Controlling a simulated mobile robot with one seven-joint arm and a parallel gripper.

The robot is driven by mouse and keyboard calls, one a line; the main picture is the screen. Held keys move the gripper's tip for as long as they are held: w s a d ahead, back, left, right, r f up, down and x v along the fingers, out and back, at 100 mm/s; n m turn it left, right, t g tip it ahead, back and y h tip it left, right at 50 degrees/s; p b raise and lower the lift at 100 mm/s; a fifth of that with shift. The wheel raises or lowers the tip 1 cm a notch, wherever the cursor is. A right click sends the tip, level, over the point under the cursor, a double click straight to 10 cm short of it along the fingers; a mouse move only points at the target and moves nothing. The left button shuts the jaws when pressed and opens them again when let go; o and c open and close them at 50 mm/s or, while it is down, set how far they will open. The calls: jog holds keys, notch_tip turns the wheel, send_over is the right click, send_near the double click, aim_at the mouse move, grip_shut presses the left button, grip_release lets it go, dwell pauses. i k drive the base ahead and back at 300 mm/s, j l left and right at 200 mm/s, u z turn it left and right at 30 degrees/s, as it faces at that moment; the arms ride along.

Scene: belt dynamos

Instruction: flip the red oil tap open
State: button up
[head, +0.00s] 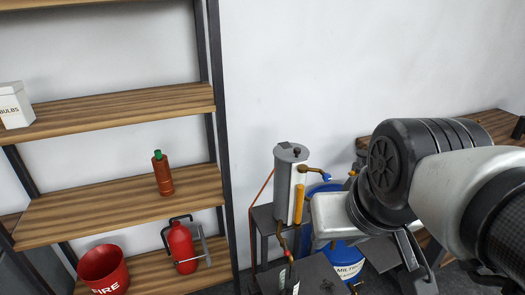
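A grey upright cylinder (285,186) with a dark knob on its lid stands on a dark stand near the middle. An orange-brown spout (315,171) sticks out to the right near its top, and a yellow-orange tube (299,204) runs down its front. A small dark reddish part shows low on the cylinder's front; I cannot tell whether it is the red oil tap or how it is turned.
A blue drum (347,262) stands behind and below my gripper. A wooden-topped table (490,122) is at the right. Shelves at the left hold a brown bottle (162,174), a red extinguisher (181,246) and a red fire bucket (103,268).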

aim_at(287, 253)
jog(key=k+u, duration=0.2)
jog(key=u, duration=0.25)
jog(key=k+j+u, duration=0.1)
jog(key=u, duration=0.35)
jog(key=l+u, duration=0.35)
jog(key=k+l+u, duration=0.1)
jog(key=l+u, duration=0.3)
jog(key=l, duration=0.2)
jog(key=k, duration=0.05)
